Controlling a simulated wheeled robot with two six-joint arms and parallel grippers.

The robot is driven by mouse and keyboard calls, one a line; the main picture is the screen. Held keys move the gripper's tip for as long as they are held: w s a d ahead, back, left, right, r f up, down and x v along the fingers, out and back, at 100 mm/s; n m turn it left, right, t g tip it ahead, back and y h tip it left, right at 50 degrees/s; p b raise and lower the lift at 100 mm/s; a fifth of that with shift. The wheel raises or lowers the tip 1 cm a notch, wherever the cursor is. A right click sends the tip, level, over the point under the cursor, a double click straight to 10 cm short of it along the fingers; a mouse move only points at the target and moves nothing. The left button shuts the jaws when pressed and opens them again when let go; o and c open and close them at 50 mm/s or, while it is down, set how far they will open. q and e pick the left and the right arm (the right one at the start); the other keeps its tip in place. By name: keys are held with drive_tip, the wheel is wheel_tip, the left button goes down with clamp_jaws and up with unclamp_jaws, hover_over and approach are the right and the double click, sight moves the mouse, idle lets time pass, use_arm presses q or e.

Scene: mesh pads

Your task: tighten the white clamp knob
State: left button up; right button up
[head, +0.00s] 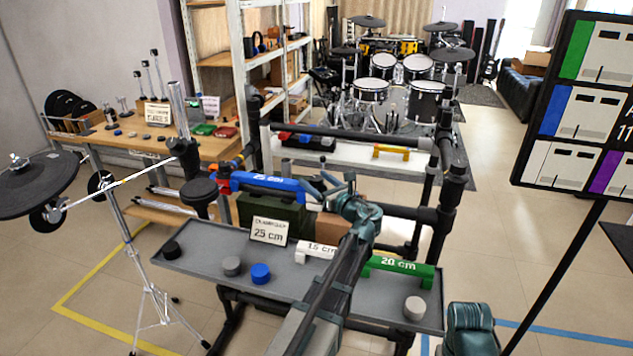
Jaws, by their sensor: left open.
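A whitish round knob (414,308) sits at the right end of the grey tray (205,262); I see no clamp joined to it. Black (171,250), grey (232,266) and blue (260,274) knobs stand toward the tray's left end. On the black tube rack, a clamp with orange and red parts (222,172) shows at the left corner; no white knob is clear on it. My left gripper (322,186) is open above the back of the tray, near the blue bar (265,182), with its arm crossing the tray. My right gripper is not in view.
A white 15 cm block (316,250), a green 20 cm block (398,268) and a 25 cm sign (268,232) stand on the tray. A drum pad (38,185) is at left. A dark panel (590,95) stands at right.

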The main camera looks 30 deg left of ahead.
use_arm(q)
clamp_jaws()
idle(0.4)
drive_tip(key=shift+s+t, duration=0.1)
drive_tip(key=shift+t, duration=0.2)
drive_tip(key=shift+s+m+t+h, duration=0.15)
drive_tip(key=shift+m+t+h, duration=0.45)
drive_tip(key=shift+m+t, duration=0.2)
drive_tip(key=m+t+h, duration=0.2)
drive_tip(key=t, duration=0.1)
drive_tip(key=shift+a+m+h, duration=0.1)
drive_tip(key=shift+m+h, duration=0.2)
drive_tip(key=shift+h, duration=0.1)
drive_tip(key=m+t+h, duration=0.2)
drive_tip(key=h, duration=0.1)
drive_tip(key=m+t+h, duration=0.2)
drive_tip(key=m+h, duration=0.1)
drive_tip(key=shift+a+h, duration=0.1)
drive_tip(key=shift+h, duration=0.2)
drive_tip(key=shift+w+m+t+h, duration=0.2)
drive_tip(key=shift+m+t+h, duration=0.3)
drive_tip(key=shift+m+h, duration=1.3)
drive_tip(key=shift+n+h, duration=0.3)
drive_tip(key=shift+h, duration=0.2)
